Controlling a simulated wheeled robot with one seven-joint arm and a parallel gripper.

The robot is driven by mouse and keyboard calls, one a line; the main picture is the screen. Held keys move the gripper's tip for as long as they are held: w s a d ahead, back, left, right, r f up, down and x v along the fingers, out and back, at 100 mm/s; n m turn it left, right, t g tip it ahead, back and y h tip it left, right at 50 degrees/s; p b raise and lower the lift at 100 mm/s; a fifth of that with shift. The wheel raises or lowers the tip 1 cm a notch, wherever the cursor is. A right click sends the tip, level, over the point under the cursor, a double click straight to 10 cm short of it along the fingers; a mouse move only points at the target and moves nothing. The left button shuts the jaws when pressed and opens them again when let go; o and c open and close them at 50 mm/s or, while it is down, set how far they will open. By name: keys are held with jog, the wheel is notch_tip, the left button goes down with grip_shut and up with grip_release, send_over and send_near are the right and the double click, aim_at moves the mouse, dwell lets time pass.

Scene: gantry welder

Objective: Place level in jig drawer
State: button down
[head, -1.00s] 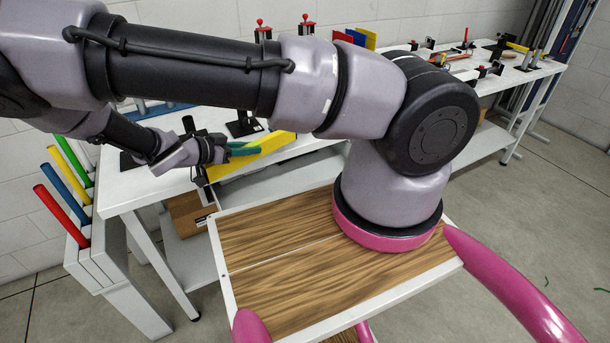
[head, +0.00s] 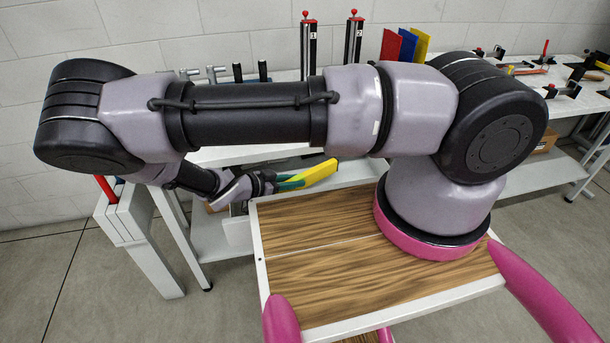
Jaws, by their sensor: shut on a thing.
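A yellow bar, the level (head: 318,173), shows in the head view just above the far left edge of my wooden deck. My gripper (head: 291,184) is shut on it, with green at the grip. The level points to the right and slightly up, clear of the bench. Part of it is hidden behind the gripper.
A white workbench (head: 222,157) runs along the wall behind my arm. Two red-topped posts (head: 308,45) (head: 354,40) and coloured panels (head: 404,45) stand on it. A white rack (head: 130,215) with a red rod is at the left. Open floor (head: 60,285) lies in front of it.

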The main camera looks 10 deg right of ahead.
aim_at(304, 174)
jog(key=f, duration=0.3)
jog(key=shift+w+d, duration=0.25)
jog(key=shift+w, duration=0.05)
jog(key=shift+w+d, duration=0.75)
jog(key=shift+w, duration=0.25)
jog(key=shift+w+d, duration=0.25)
jog(key=shift+w, duration=0.15)
jog(key=w+d, duration=0.2)
jog(key=w, duration=0.1)
jog(key=shift+d+f, duration=0.2)
jog(key=shift+f, duration=0.3)
jog(key=shift+f, duration=0.1)
jog(key=c, duration=0.7)
grip_release()
